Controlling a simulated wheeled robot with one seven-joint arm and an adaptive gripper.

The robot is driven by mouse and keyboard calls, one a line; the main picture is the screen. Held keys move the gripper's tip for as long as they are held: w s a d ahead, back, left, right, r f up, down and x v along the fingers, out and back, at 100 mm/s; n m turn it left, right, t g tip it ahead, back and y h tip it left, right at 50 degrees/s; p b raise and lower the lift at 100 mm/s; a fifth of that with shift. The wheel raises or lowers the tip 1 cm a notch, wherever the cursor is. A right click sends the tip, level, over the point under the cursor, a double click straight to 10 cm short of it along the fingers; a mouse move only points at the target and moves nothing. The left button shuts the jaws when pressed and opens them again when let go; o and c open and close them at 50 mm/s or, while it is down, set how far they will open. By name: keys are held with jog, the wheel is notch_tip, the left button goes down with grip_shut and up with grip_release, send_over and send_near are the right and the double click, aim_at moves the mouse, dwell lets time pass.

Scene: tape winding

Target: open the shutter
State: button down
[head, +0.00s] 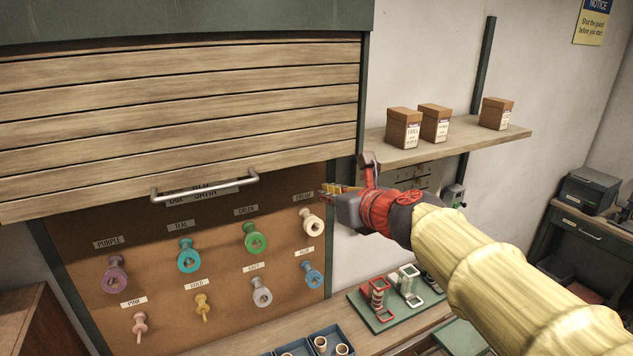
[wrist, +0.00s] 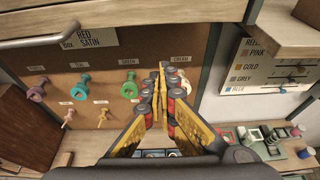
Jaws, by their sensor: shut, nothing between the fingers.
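The shutter (head: 180,110) is a wooden slatted roller door under a dark green housing. It is raised partway, and its lower edge hangs above a pegboard of spools. A metal bar handle (head: 205,188) is fixed along its lower edge; the handle also shows at the upper left of the wrist view (wrist: 75,32). My gripper (head: 326,191) is shut and empty. It is to the right of the handle, at about its height in the head view and apart from it. In the wrist view, the fingers (wrist: 163,72) point toward the pegboard, right of the handle.
Labelled coloured spools hang on the brown pegboard (head: 225,290). A shelf (head: 440,142) with three boxes is at the right, near my gripper. Green trays (head: 390,312) and blue trays (head: 318,340) stand on the bench below. A label card (wrist: 265,70) hangs at the right.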

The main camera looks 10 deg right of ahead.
jog(key=w+a, duration=0.2)
jog(key=w, duration=0.6)
jog(key=shift+w+a+r+p, duration=0.35)
jog(key=shift+w+p, duration=0.05)
jog(key=shift+p, duration=0.05)
jog(key=shift+s, duration=0.1)
jog(key=shift+d, duration=0.1)
